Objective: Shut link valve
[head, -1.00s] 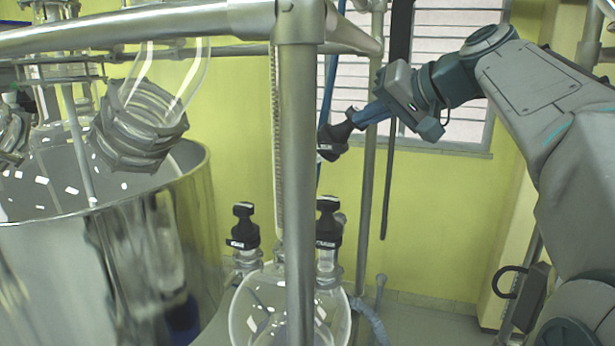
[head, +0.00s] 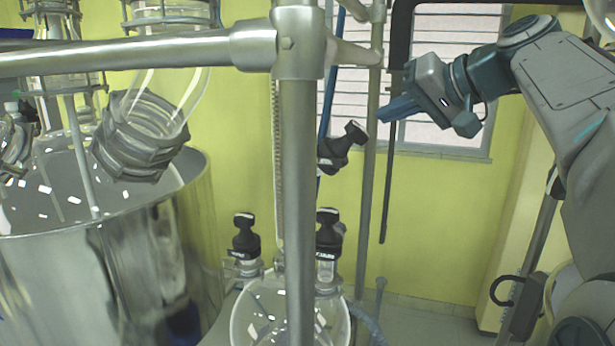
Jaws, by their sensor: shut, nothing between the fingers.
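A black valve handle (head: 342,147) sits tilted behind the steel post, at the middle of the head view, its top pointing up and right. Two more black valve handles stand upright on the glass vessel below, one left of the post (head: 246,237) and one right of it (head: 327,233). Their labels are too small to read surely, so I cannot tell by label which is the link valve. My gripper (head: 384,113), with blue fingers, is shut and empty, up and right of the tilted handle and apart from it.
The steel frame's crossbar (head: 130,55) and upright post (head: 297,200) stand in front. A large metal vessel (head: 110,255) fills the left. A round glass vessel (head: 258,312) sits below. A thin pole (head: 370,190) and a dark rod (head: 388,190) rise near my gripper.

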